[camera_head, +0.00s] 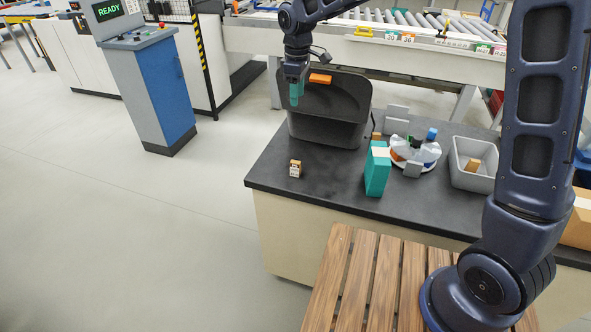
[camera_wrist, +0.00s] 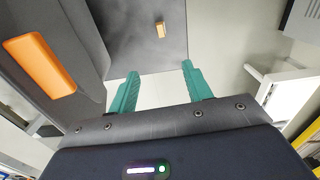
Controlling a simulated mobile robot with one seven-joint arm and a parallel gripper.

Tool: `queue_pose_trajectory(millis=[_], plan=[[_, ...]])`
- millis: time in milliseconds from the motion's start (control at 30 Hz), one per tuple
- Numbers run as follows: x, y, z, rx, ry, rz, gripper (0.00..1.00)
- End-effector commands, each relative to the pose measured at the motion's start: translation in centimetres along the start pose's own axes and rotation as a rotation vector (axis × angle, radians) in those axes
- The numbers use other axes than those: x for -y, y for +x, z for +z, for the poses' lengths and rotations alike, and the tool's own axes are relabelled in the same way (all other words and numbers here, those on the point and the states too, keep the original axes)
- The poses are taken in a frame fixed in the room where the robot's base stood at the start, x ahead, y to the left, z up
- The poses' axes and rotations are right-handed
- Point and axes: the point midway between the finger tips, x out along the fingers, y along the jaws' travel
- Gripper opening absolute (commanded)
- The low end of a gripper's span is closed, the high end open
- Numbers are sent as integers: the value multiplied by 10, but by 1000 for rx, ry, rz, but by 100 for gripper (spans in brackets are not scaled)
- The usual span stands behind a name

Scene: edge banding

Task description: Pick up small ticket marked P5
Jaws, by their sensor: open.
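A small tan-orange block (camera_head: 295,169) with a white printed face stands on the dark tabletop near its left edge; it may be the P5 ticket, but its marking is too small to read. It also shows in the wrist view (camera_wrist: 160,29) at the top, beyond the fingertips and roughly between them in line. My gripper (camera_head: 295,92) has green fingers and hangs at the left side of the black bin, above and behind the block. In the wrist view my gripper (camera_wrist: 160,72) is open, with nothing between the fingers.
The black bin (camera_head: 325,133) stands by my gripper, with an orange block (camera_head: 320,79) at its upper part. A teal box (camera_head: 377,170), a white round holder (camera_head: 416,153) and a grey bin (camera_head: 476,179) stand to the right. The tabletop around the small block is clear.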

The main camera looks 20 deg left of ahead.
Motion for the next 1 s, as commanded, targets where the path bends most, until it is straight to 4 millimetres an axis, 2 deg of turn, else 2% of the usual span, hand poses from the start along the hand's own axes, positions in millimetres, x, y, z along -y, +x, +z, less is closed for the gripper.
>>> queue_pose_trajectory(millis=[33,100,300,400,500,767,1000], plan=[[1,22,1,6,-1,-4,50],[1,48,1,5,-1,-4,50],[1,125,1,6,-1,-4,50],[1,156,1,5,-1,-3,50],[0,174,0,3,0,-2,50],[0,196,0,1,0,-1,50],[1,230,0,2,1,-2,50]])
